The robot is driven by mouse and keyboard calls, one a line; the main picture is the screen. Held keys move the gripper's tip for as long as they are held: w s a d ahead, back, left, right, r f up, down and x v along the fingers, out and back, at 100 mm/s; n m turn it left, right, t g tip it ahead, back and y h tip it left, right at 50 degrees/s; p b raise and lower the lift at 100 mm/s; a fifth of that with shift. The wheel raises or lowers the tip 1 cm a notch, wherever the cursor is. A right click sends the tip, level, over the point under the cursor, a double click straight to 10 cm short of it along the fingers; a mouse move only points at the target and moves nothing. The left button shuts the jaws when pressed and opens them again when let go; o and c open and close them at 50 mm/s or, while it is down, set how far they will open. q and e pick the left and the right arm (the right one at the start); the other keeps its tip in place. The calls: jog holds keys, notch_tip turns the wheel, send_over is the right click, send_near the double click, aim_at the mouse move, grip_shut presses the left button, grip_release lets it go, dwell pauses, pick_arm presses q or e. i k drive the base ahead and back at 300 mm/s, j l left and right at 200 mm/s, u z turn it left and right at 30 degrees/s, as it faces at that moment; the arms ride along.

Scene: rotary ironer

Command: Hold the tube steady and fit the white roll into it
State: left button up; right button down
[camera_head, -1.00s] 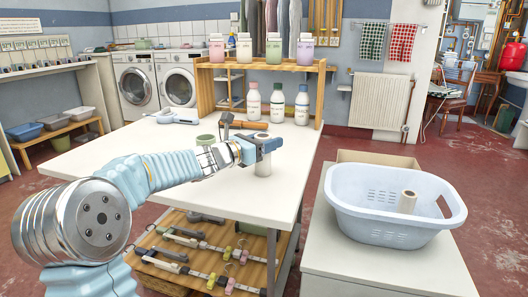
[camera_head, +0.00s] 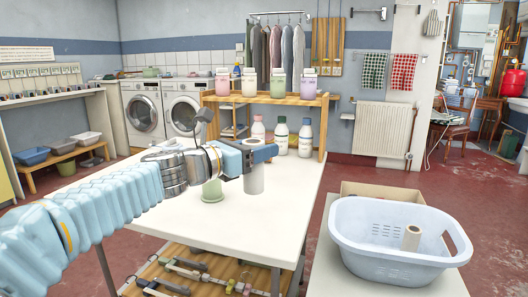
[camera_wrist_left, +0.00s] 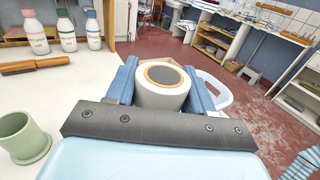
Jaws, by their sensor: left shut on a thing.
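My left gripper (camera_head: 258,156) is shut on a pale upright cylinder, the tube (camera_head: 254,182). It is over the white table, and its lower end appears clear of the tabletop. In the left wrist view the tube (camera_wrist_left: 163,98) sits between the blue fingers of my left gripper (camera_wrist_left: 163,90). Its top has a brown ring around a dark grey centre. The white roll (camera_head: 411,239), with a brownish top end, stands slightly tilted in the light blue basket (camera_head: 372,262) at the right. My right gripper is not in view.
The white table (camera_head: 240,225) carries a green cup (camera_head: 212,191) beside the tube and several bottles (camera_head: 281,138) at the back. A wooden shelf (camera_head: 265,99) stands behind. A brown-handled tool (camera_wrist_left: 35,65) lies near the bottles. A gap separates the table from the basket's stand.

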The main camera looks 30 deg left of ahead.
aim_at(212, 190)
jog(key=j+u, duration=0.25)
jog(key=j, duration=0.8)
jog(key=i+j+u, duration=0.2)
jog(key=j, duration=0.8)
jog(key=k, duration=0.1)
